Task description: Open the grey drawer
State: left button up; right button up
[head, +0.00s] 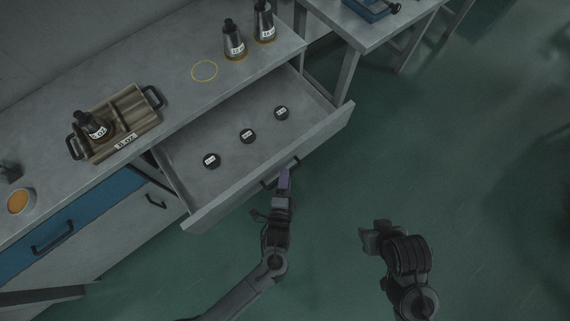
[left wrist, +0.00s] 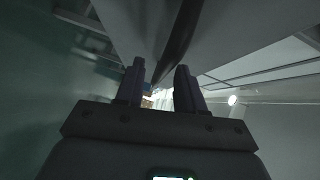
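The grey drawer (head: 275,165) is pulled well out from under the counter, and its inside shows in the head view. Several round dark labelled items lie in it, three of them clear. Its dark handle (head: 293,163) is on the front panel, partly hidden by my left gripper (head: 284,176). In the left wrist view the dark handle bar (left wrist: 181,35) runs just past and between the fingertips of my left gripper (left wrist: 160,70). Those fingers stand apart with a visible gap. My right gripper (head: 372,240) hangs over the floor, right of the drawer, away from it; its fingers are unclear.
A wooden tray (head: 130,108) with a dark bottle stands on the counter (head: 185,95). Two more bottles (head: 234,42) (head: 265,22) stand near a yellow ring (head: 204,71). A blue drawer (head: 65,225) is at left. The green floor at right is clear.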

pick_arm(q)
jog(key=s+r+p, duration=0.1)
jog(key=s+p, duration=0.1)
jog(key=s, duration=0.8)
jog(key=shift+s+a+r, duration=0.25)
jog(key=shift+s+a, duration=0.1)
